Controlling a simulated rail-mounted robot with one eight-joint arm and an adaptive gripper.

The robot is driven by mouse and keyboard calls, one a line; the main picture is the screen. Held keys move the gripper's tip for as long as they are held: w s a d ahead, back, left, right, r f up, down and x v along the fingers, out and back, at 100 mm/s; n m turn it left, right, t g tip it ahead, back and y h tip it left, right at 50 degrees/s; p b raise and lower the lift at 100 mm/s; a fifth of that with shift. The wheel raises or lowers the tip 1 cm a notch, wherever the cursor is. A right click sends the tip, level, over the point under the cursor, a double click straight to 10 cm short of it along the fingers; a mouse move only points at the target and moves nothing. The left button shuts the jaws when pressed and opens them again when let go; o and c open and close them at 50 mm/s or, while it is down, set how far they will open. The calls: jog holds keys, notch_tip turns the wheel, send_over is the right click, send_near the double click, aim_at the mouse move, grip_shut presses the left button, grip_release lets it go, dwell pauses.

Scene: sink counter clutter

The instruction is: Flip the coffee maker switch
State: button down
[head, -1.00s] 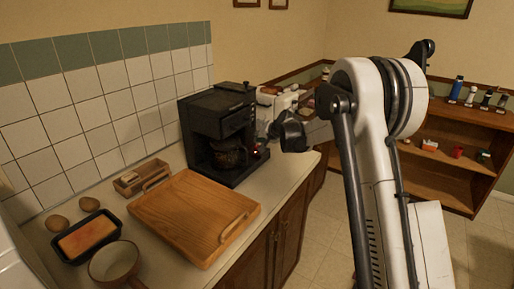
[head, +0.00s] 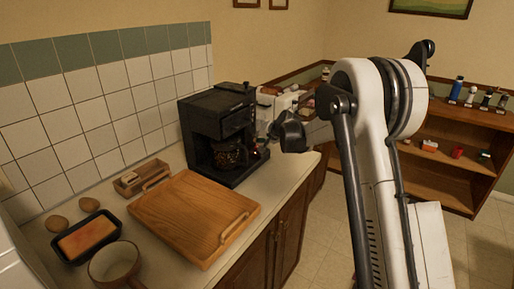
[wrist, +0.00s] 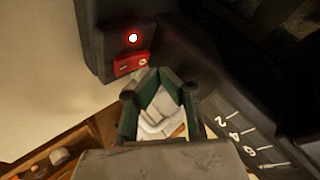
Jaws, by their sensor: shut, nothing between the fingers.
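The black coffee maker (head: 217,125) stands upright at the back of the counter in the head view, with a glass carafe (head: 229,154) in it. In the wrist view, its red switch (wrist: 132,63) sits on a dark panel below a small glowing red light (wrist: 133,38). My gripper (wrist: 158,84) is shut and empty, just below and right of the switch in the wrist view. I see no clear contact with the switch. In the head view my gripper (head: 267,140) is at the coffee maker's right front side, small and partly hard to make out.
Open floor lies right of the counter.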

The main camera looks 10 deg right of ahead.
jog(key=shift+f, duration=0.15)
jog(key=shift+f+b, duration=0.3)
jog(key=shift+b, duration=0.15)
jog(key=shift+w+f, duration=0.1)
jog(key=shift+f, duration=0.2)
dwell(0.4)
dwell(0.4)
jog(key=shift+r, duration=0.75)
jog(key=shift+r, duration=0.1)
jog(key=shift+s+d+r+p, duration=0.15)
jog(key=shift+r+p, duration=0.3)
jog(key=shift+r, duration=0.75)
jog(key=shift+s+d+r+p, duration=0.15)
jog(key=shift+r+p, duration=0.25)
jog(key=shift+r, duration=0.8)
jog(key=shift+a, duration=0.1)
